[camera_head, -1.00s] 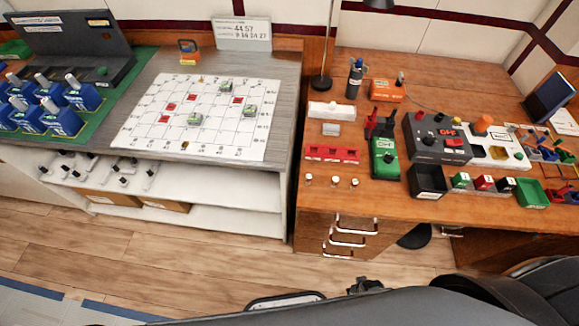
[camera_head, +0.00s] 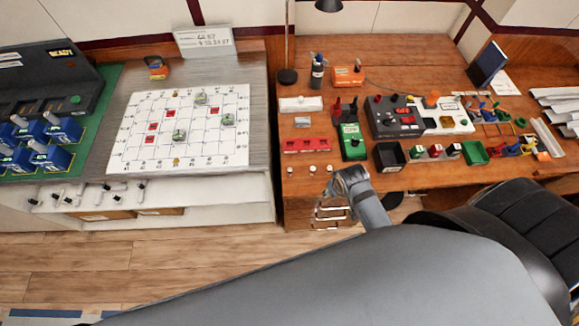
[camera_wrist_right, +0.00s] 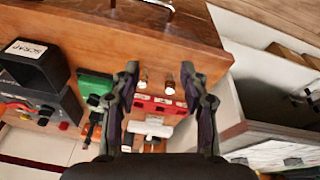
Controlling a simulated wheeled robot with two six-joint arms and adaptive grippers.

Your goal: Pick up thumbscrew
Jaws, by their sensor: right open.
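Several small pale thumbscrews stand upright along the front left edge of the wooden desk; in the head view one is at the left (camera_head: 291,171) and another in the middle (camera_head: 312,170). My right gripper (camera_head: 334,186) is at the desk's front edge, just beside the rightmost one, which it partly crowds. In the right wrist view the open gripper (camera_wrist_right: 159,72) has two brass-stemmed thumbscrews between its finger lines, one near the left finger (camera_wrist_right: 143,78) and one nearer the right finger (camera_wrist_right: 169,82). The jaws hold nothing. My left gripper is out of view.
A green device (camera_head: 352,143) and a black bin (camera_head: 390,157) stand to the right. Drawer handles (camera_wrist_right: 150,10) project below the desk edge. The grid board (camera_head: 190,130) sits on the left bench.

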